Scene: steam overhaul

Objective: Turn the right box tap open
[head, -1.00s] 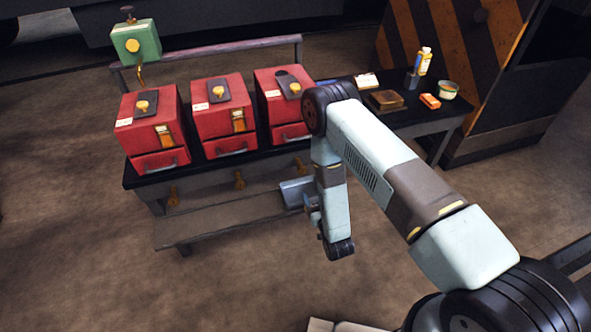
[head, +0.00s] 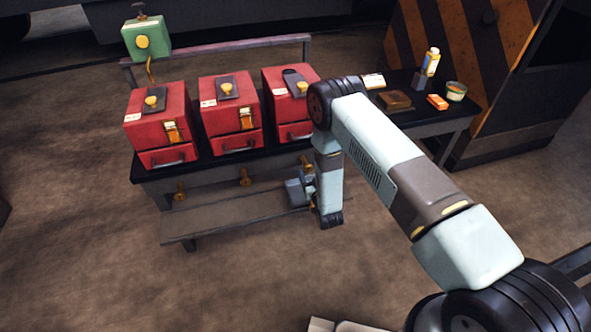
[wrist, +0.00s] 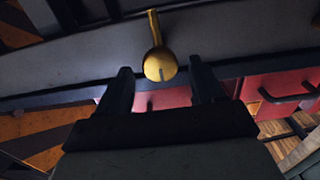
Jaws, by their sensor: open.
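Three red boxes stand in a row on a dark bench: the left box (head: 158,118), the middle box (head: 231,112) and the right box (head: 281,89). Brass taps hang along the bench front: a left tap (head: 180,190), a middle tap (head: 245,176) and a right tap (head: 307,162), which my arm partly covers. My gripper (head: 296,186) is low in front of the bench, just below the right tap. In the wrist view my gripper (wrist: 160,82) is open and empty. A brass tap (wrist: 159,64) with its handle upward in that picture lies between and just beyond the fingertips, with no clear contact.
A low shelf (head: 215,218) runs under the boxes. A green lubricator-like box (head: 146,40) stands on a post at the back left. A side table holds a bottle (head: 431,62), an orange block (head: 437,102) and a bowl (head: 456,91). The floor in front is clear.

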